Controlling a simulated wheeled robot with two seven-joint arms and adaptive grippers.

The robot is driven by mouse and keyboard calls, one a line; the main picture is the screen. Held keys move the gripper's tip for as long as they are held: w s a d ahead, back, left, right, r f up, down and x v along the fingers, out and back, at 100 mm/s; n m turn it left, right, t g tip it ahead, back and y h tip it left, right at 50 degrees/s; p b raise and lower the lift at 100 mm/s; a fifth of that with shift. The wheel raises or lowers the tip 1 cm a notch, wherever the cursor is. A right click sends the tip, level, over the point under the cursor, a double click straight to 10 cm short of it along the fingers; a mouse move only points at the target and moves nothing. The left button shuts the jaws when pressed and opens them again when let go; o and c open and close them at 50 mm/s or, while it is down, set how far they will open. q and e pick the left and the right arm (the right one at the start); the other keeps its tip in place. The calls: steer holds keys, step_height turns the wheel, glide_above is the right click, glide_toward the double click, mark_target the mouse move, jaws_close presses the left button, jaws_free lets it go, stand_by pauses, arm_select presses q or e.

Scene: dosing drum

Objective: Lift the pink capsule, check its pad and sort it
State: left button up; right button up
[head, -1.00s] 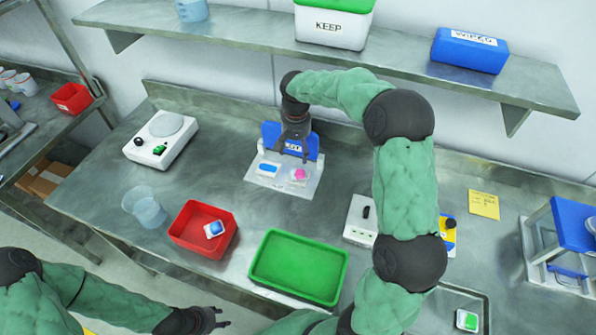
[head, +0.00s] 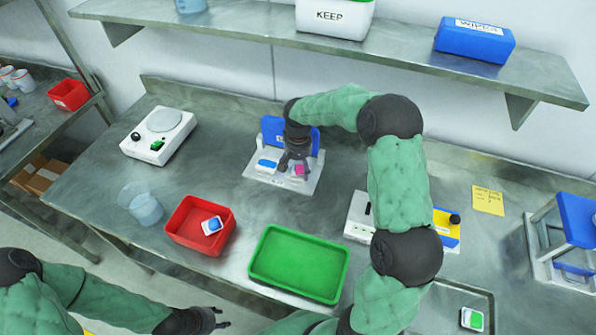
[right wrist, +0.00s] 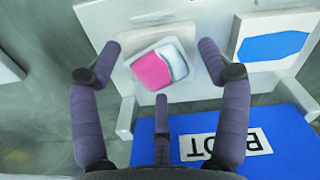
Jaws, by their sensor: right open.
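The pink capsule (right wrist: 155,70) sits on a pale pad on the white fixture (head: 262,179) at the back middle of the bench; it also shows in the head view (head: 299,170). My right gripper (head: 296,171) is just above it, open, with its fingers spread on either side of the capsule in the right wrist view (right wrist: 160,70). The capsule's underside is hidden. A blue pad (right wrist: 272,46) lies beside it on the same fixture. My left gripper (head: 214,318) is at the bottom of the head view, away from the objects, and its fingers look apart.
A red tray (head: 182,232) holding a blue-and-white item and a green tray (head: 268,284) stand in front. A blue upright panel (right wrist: 290,140) borders the fixture. A shelf (head: 400,55) hangs above.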

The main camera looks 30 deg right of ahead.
mark_target(298, 168)
steer(key=c, duration=1)
steer(key=shift+o, duration=0.2)
steer(key=shift+r, duration=0.1)
steer(key=shift+r, duration=0.55)
step_height(298, 168, up, 2)
steer(key=shift+r+p, duration=0.2)
steer(key=shift+p, duration=0.45)
steer(key=s+a+r+p, duration=0.2)
steer(key=s+a+r, duration=0.65)
steer(key=s, duration=0.25)
steer(key=w+a+f+n, duration=0.1)
steer(key=a+f, duration=0.1)
steer(key=f, duration=0.2)
steer(key=w+a+f+n, duration=0.1)
steer(key=a+f+n, duration=0.1)
steer(key=f, duration=0.2)
steer(key=w+a+f+n, duration=0.1)
steer(key=a+f+n, duration=0.1)
steer(key=f, duration=0.2)
steer(key=shift+w+a, duration=0.1)
steer(key=shift+a, duration=0.05)
